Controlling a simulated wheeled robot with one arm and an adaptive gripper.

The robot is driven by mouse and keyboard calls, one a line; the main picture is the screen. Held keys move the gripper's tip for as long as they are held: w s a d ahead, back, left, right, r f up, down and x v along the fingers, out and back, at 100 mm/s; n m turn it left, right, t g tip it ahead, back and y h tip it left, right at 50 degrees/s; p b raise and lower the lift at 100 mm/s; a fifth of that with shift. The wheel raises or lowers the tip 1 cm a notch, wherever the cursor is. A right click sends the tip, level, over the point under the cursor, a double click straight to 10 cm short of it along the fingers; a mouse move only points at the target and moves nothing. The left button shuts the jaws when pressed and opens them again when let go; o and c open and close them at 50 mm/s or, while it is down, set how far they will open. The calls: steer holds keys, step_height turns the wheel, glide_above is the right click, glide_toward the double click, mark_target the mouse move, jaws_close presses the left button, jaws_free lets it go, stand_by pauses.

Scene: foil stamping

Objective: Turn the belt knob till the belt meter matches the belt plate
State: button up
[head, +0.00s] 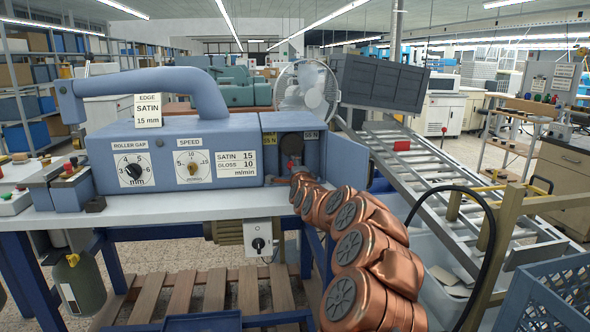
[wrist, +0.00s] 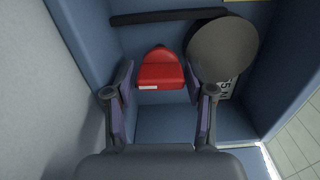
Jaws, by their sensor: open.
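A red knob (wrist: 161,72), wedge-shaped with a small white mark, sits in a blue recess at the right end of the machine; its red also shows in the head view (head: 291,165). My gripper (wrist: 158,88) is open, its fingers on either side of the knob, with gaps visible. A dark round disc (wrist: 222,50) is beside the knob and partly covers a label (wrist: 228,88) ending in "5 N". In the head view two small plates flank the recess: a yellowish one (head: 269,138) and a paler one (head: 311,135). Both seem to read 55 N. Which is the meter is unclear.
A black strip (wrist: 180,16) runs to the disc. The recess walls are close around my gripper, and an open blue door (head: 347,160) stands at the right. Roller-gap (head: 133,171) and speed dials (head: 192,167) are on the machine front. A ladder-like conveyor (head: 455,195) is further right.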

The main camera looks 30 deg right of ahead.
steer(key=shift+s, duration=0.1)
steer(key=shift+v, duration=5.9)
